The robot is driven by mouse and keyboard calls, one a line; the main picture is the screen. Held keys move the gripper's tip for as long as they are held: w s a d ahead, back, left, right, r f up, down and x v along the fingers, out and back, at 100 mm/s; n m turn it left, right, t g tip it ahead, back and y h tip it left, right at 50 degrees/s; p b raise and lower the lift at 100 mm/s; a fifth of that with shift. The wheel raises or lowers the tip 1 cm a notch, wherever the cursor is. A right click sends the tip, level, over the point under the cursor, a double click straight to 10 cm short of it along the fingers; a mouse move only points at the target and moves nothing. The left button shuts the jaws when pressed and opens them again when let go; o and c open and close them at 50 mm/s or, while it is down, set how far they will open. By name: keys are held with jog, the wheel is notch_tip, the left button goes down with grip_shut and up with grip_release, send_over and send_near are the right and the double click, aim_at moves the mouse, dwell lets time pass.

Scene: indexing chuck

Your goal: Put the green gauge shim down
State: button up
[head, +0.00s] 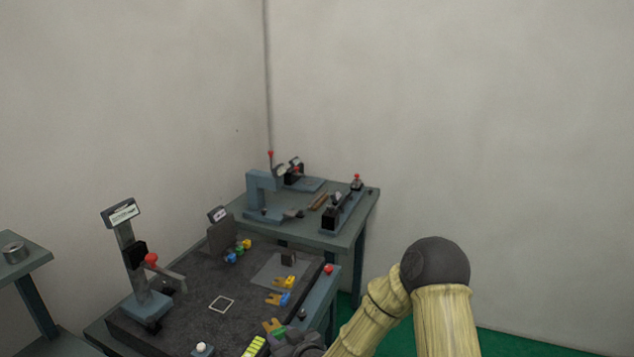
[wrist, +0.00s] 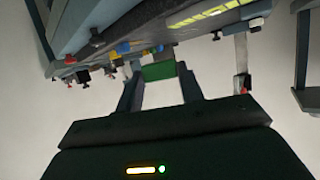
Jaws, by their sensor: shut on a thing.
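The green gauge shim (head: 273,325) shows in the head view near the front of the dark work mat, with a yellowish part and a green part. My gripper (head: 287,338) is beside it, partly cut off by the lower edge. In the wrist view my gripper (wrist: 160,84) is shut on the green shim (wrist: 158,71), which spans the gap between the fingertips. I cannot tell whether the shim touches the mat.
Two similar shims, one blue (head: 284,298) and one yellow (head: 289,281), lie behind it on the mat (head: 190,325). A white square outline (head: 221,304) is left of them. A lever stand (head: 127,250) rises at left. A second bench (head: 345,237) stands behind.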

jog(key=s+d+f+m+t+h, duration=0.1)
jog(key=d+f+m+h, duration=0.2)
jog(key=d, duration=0.9)
jog(key=s+d+f+m+t+h, duration=0.1)
jog(key=s+d+f+m+h, duration=0.1)
jog(key=d+f, duration=0.5)
jog(key=d+m+h+p, duration=0.1)
jog(key=d+h, duration=0.1)
jog(key=d, duration=0.3)
jog(key=shift+f+h, duration=0.2)
jog(key=shift+h, duration=0.1)
jog(key=shift+s+f, duration=0.1)
jog(key=s+f, duration=0.3)
jog(key=f, duration=0.2)
jog(key=shift+s+f, duration=0.15)
jog(key=shift+s, duration=0.25)
jog(key=shift+a, duration=0.1)
jog(key=shift+s, duration=0.15)
jog(key=shift+d+m, duration=0.25)
jog(key=shift+m, duration=0.05)
